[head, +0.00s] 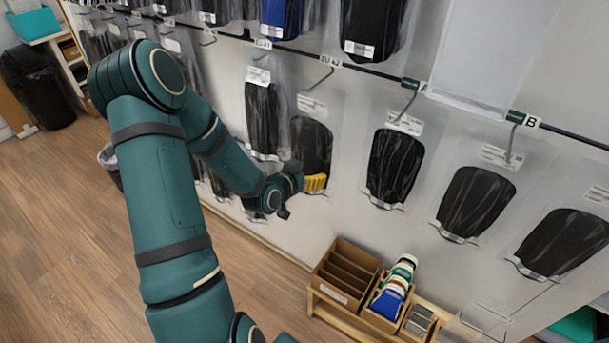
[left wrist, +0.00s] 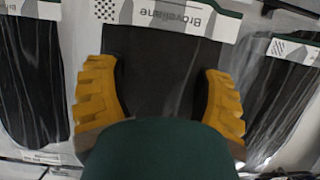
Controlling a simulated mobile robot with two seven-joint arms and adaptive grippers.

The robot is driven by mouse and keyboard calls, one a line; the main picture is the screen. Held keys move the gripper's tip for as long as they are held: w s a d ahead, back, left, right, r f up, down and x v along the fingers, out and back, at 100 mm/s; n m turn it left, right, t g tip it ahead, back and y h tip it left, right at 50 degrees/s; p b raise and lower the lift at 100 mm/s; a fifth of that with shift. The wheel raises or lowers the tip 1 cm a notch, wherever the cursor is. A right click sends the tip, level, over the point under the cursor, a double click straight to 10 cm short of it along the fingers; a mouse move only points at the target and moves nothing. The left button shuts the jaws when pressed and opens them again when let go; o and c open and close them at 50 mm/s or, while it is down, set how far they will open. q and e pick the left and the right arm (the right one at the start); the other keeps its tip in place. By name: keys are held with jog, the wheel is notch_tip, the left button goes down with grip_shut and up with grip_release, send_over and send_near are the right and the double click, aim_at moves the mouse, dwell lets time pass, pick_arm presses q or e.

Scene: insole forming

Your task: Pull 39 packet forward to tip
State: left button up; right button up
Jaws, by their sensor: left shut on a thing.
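A hanging packet (head: 311,142) with a dark insole shape and a white header card hangs on the wall display. My left gripper (head: 315,183) is at its lower part, with its yellow fingers shut on it. In the left wrist view the yellow fingers of the left gripper (left wrist: 162,95) stand on either side of the packet's dark sheet (left wrist: 160,55), below a card reading "Broveliane". The packet's lower end is hidden behind my green gripper body there. I cannot read the number 39 on any packet. My right gripper is not in view.
Similar packets hang close by, one to the left (head: 262,115) and one to the right (head: 396,165), on hooks under a dark rail (head: 460,105). Below stands a wooden rack with a brown divided box (head: 345,272) and coloured items (head: 392,290). A black bin (head: 38,85) stands far left. The wooden floor is mostly clear.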

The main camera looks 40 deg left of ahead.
pick_arm(q)
jog(key=shift+w, duration=0.1)
jog(key=o, duration=1.2)
jog(key=v, duration=0.7)
jog(key=shift+s+r, duration=0.15)
jog(key=shift+s, duration=0.05)
jog(key=shift+d, duration=0.1)
